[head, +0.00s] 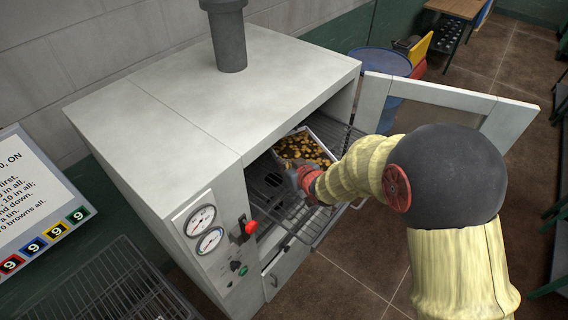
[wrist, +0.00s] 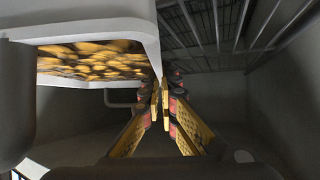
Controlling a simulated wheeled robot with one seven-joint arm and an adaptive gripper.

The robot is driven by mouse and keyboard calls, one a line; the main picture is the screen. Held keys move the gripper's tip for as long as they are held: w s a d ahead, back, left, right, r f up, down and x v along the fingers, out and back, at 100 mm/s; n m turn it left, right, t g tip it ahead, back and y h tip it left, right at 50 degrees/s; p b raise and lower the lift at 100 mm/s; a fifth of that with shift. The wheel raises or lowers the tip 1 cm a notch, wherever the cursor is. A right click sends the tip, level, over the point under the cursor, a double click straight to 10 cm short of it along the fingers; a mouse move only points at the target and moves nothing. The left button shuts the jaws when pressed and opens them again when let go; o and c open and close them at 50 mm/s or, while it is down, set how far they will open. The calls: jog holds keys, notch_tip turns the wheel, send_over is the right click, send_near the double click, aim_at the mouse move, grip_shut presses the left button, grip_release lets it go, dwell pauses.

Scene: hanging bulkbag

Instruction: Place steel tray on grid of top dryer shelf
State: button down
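The steel tray (head: 327,143) holds many yellow-brown pieces and is inside the open dryer cabinet, at or just above a wire grid shelf (head: 312,228). I cannot tell whether it touches the grid. My gripper (head: 303,178) is at the tray's near edge, partly hidden by my arm. In the wrist view, the tray's pale rim (wrist: 151,38) runs down to my gripper's fingertips (wrist: 161,95), which are nearly together at its corner. The gripper looks shut on that rim. Grid bars (wrist: 230,22) show at the upper right of the wrist view.
The grey dryer cabinet (head: 215,95) has its door (head: 440,97) swung open to the right. Gauges (head: 201,221) and a red-handled switch (head: 250,227) are on its front left. A wire rack (head: 100,285) stands at the lower left. Brown tiled floor (head: 365,255) is clear in front.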

dwell(0.3)
jog(key=shift+w+f, duration=0.1)
jog(key=shift+f, duration=0.1)
jog(key=c, duration=2)
grip_release()
jog(key=shift+c, duration=0.2)
